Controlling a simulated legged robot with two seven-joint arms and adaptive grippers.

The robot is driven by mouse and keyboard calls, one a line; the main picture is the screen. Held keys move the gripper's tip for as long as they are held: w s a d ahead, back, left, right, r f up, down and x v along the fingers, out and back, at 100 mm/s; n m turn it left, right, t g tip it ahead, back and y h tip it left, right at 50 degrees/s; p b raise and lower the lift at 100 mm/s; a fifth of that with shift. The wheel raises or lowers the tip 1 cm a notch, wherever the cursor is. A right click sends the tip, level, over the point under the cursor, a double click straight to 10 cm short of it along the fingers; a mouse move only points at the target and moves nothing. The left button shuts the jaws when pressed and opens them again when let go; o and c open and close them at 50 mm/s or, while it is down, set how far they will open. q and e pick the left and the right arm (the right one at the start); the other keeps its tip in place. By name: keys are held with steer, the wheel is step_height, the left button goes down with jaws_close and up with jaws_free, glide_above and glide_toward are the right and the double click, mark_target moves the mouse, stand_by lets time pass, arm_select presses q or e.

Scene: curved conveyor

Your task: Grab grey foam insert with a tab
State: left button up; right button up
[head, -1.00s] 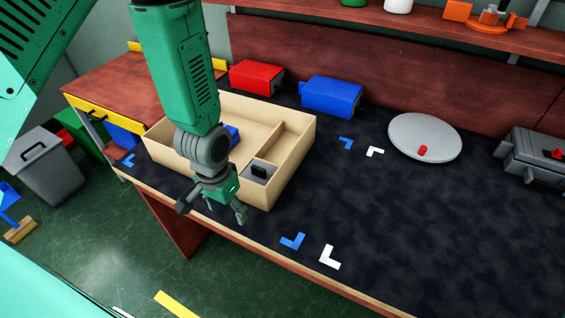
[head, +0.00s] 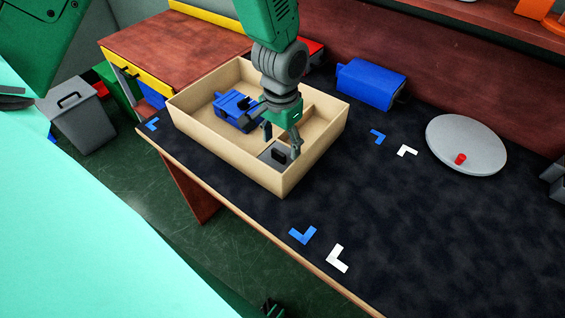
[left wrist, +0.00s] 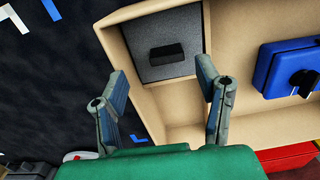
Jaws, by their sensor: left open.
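The grey foam insert (head: 266,154) lies in the near right compartment of the tan wooden box (head: 224,144), with its dark tab (head: 278,155) standing up. In the left wrist view the insert (left wrist: 186,68) is at top centre with its black tab (left wrist: 167,54). My left gripper (head: 283,144) is above the box, over the insert's compartment. It is open and empty, and its fingertips (left wrist: 162,78) in the left wrist view are spread on either side of the insert, apart from the tab.
A blue object (head: 235,108) lies in the box's large compartment. Blue and white corner marks lie on the dark tabletop, which is mostly clear.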

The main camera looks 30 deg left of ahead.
mark_target(278, 152)
arm_select(q)
steer(key=f, duration=0.1)
steer(key=a+f, duration=0.1)
steer(key=f, duration=0.3)
steer(key=shift+a, duration=0.3)
steer(key=shift+d+f, duration=0.1)
steer(key=shift+f, duration=0.05)
steer(key=shift+d, duration=0.5)
steer(key=c, duration=1.2)
steer(key=shift+a, duration=0.3)
